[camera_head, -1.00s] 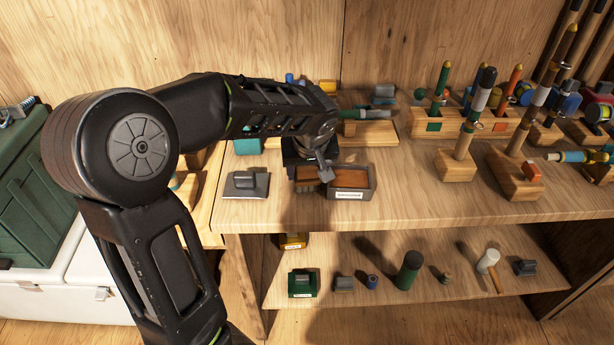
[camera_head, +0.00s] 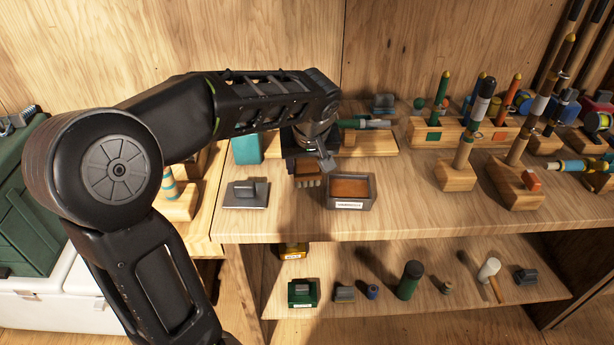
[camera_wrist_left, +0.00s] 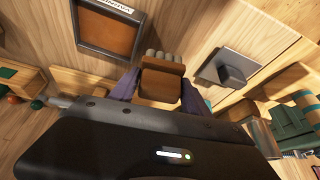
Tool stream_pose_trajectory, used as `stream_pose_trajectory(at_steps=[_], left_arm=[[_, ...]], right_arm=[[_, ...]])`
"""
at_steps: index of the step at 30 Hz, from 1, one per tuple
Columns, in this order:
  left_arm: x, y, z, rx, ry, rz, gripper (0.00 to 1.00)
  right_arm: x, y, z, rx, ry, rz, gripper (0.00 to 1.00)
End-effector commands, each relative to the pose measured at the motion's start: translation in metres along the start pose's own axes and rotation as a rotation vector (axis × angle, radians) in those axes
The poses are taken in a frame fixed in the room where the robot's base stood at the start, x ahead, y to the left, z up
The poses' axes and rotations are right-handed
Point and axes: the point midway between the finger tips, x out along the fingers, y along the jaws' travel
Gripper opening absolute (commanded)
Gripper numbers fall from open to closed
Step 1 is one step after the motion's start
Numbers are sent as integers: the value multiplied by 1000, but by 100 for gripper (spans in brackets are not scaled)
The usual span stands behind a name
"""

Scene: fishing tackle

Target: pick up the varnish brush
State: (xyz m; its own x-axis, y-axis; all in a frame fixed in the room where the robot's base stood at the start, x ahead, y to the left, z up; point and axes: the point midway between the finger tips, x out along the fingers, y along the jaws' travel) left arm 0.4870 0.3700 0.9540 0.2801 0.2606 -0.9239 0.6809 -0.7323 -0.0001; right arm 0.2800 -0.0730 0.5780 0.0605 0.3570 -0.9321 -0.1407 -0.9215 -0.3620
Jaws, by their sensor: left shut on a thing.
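The varnish brush (camera_head: 308,170) is a brown wooden block with a row of pale, stubby bristles along one side. My left gripper (camera_head: 309,161) is shut on it, just left of the varnish tray (camera_head: 352,204), a grey tray with a brown inside and a white label. In the left wrist view the brush (camera_wrist_left: 160,87) sits between the two purple-looking fingers (camera_wrist_left: 160,91), bristles pointing away from the wrist. It appears a little above the tabletop. The tray shows there too (camera_wrist_left: 84,43). My right gripper is not in view.
A grey plate with a raised block (camera_head: 246,194) lies left of the brush. Wooden stands with upright floats and rods (camera_head: 455,177) fill the right of the bench. A lower shelf (camera_head: 430,301) holds several small items. Bare bench lies in front of the tray.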

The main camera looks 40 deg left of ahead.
Motion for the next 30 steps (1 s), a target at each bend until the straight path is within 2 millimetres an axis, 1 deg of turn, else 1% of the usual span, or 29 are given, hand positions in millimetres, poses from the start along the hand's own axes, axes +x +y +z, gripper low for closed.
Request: stream_pose_trajectory(at_steps=[1, 3, 6, 9, 12, 27, 28, 30], left_arm=[[-10, 1, -5, -3, 4, 3, 14], [-23, 1, -10, -2, 3, 3, 14], [-36, 0, -16, -2, 3, 2, 14], [-45, 0, -19, 0, 1, 1, 14], [-48, 0, -20, 0, 0, 1, 14], [-47, 0, -20, 0, 0, 0, 14], [-47, 0, -20, 0, 0, 0, 55], [-47, 0, -20, 0, 0, 0, 49]], right_arm=[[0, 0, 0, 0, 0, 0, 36], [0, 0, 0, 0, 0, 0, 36], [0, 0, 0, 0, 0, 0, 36], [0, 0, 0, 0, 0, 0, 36], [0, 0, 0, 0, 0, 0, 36], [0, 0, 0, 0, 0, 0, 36], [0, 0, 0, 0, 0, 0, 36], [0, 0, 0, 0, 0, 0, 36]])
